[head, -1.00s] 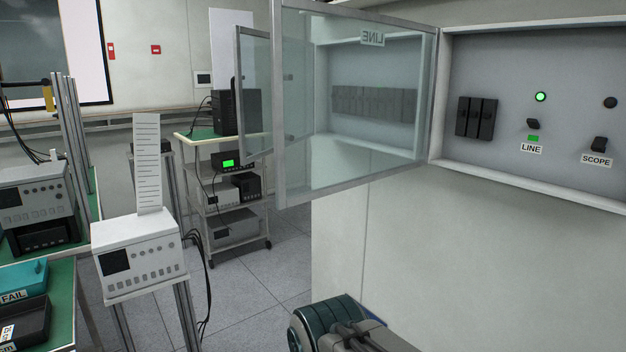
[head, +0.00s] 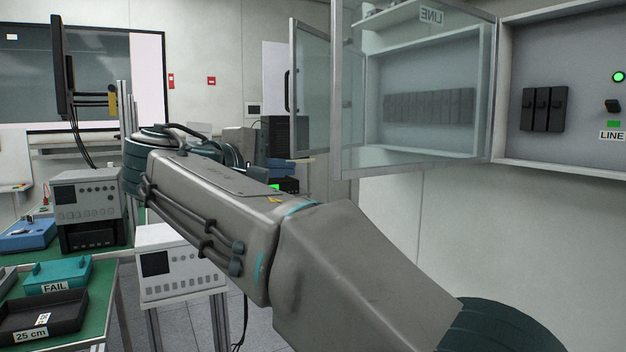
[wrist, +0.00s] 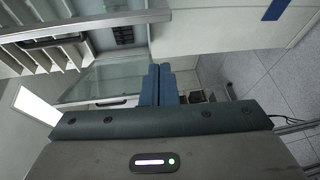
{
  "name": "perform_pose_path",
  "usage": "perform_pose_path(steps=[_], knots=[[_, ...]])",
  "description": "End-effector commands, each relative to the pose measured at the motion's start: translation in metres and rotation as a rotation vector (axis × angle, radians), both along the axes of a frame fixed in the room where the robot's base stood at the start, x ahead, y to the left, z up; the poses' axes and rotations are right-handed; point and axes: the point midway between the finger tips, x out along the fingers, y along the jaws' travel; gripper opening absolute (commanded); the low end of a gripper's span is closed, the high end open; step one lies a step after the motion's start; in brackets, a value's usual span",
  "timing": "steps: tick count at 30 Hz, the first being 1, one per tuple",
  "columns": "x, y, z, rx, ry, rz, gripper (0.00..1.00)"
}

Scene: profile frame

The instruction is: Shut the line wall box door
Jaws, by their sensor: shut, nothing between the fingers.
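The line wall box (head: 590,168) is at the right of the head view. Its glass door (head: 420,150) has a grey metal frame and stands wide open, swung out to the left from its hinge edge beside the box. My arm hides part of the head view, and the gripper is not visible there.
A second glass door (head: 312,90) stands open behind the line door. A white instrument (head: 180,265) on a stand is beyond my arm, with a green bench (head: 95,325) holding trays at the left. Open floor (wrist: 255,70) shows in the wrist view.

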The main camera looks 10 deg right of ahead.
Motion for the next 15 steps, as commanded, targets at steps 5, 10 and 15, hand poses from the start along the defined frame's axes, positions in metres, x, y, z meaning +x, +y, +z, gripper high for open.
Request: perform_pose_path(steps=[5, 10, 15], knots=[[-0.001, 0.024, 0.019, -0.070, -0.091, -0.021, 0.00], [0.004, 0.019, 0.026, -0.084, -0.111, -0.031, 0.00], [0.022, -0.006, 0.027, -0.084, -0.109, -0.034, 0.00]])
